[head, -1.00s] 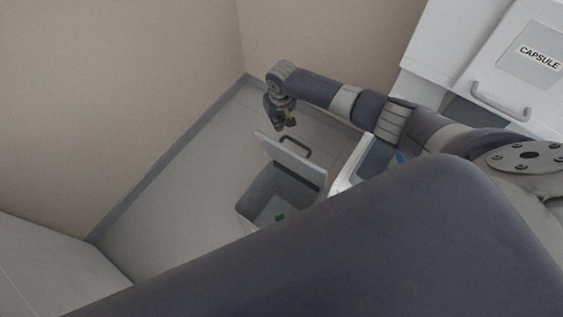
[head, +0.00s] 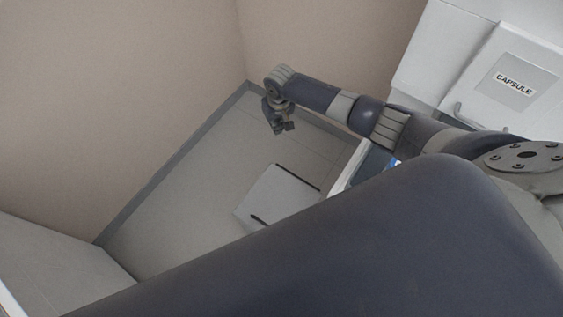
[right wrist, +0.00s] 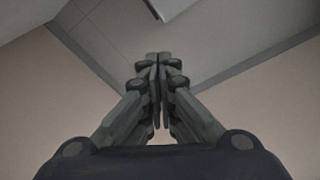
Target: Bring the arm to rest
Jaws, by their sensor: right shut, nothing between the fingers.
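My right gripper (head: 280,127) hangs at the end of my outstretched right arm, above the floor near the room corner. In the right wrist view my right gripper (right wrist: 158,62) has its fingers together with nothing between them. Below it in the head view is a grey bin with its lid (head: 277,196) down; the lid's dark handle shows at its lower left edge. The bin's inside is hidden. In the right wrist view a pale piece of the bin (right wrist: 168,8) shows at the top edge, apart from the fingers. My left gripper is not in view.
A white cabinet (head: 440,65) labelled CAPSULE stands at the upper right. A white-edged container (head: 346,166) with something blue is partly hidden under my arm. Beige walls (head: 110,95) meet behind the gripper. Bare floor (head: 185,205) lies left of the bin.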

